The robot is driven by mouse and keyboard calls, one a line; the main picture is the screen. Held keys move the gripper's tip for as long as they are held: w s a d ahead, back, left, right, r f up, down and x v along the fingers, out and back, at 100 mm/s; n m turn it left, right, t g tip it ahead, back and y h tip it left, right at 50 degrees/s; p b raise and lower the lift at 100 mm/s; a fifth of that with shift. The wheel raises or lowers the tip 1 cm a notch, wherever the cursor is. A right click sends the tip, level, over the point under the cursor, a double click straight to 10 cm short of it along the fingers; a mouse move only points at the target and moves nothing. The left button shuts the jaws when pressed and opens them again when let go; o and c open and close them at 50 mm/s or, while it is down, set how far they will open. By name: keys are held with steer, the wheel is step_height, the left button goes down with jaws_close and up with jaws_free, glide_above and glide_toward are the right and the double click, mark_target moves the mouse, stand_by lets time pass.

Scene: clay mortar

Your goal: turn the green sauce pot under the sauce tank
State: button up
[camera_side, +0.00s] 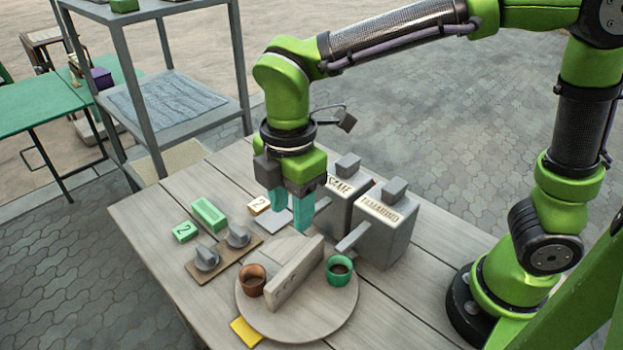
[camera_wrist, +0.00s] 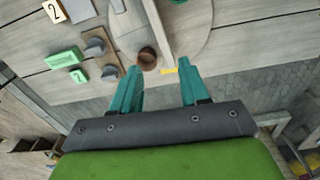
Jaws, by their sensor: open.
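The green sauce pot (camera_side: 340,269) stands upright on the round turntable (camera_side: 322,318), on the right side of an upright divider (camera_side: 296,272). A green rim at the top edge of the wrist view (camera_wrist: 179,2) appears to be this pot. A brown pot (camera_side: 251,281) stands on the divider's left side; it also shows in the wrist view (camera_wrist: 147,57). Two grey sauce tanks stand behind the turntable, one marked TAMARIND (camera_side: 382,232) and one partly hidden (camera_side: 335,205), its visible letters ending in "SAME". My gripper (camera_side: 288,222) is open and empty, with teal fingers pointing down above the turntable's back side.
A yellow marker (camera_side: 245,332) lies at the turntable's front left edge. To the left are a board with two grey knobs (camera_side: 223,256), a green block (camera_side: 209,214), a green "2" card (camera_side: 185,232) and an orange-edged "2" card (camera_side: 260,204). The front left tabletop is clear.

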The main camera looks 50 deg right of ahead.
mark_target(296, 261)
steer(key=f+n, duration=0.1)
steer(key=f, duration=0.7)
steer(key=f+n, duration=0.1)
steer(key=f, duration=0.7)
steer(key=shift+d+f, duration=0.15)
steer(key=shift+d, duration=0.05)
jaws_close()
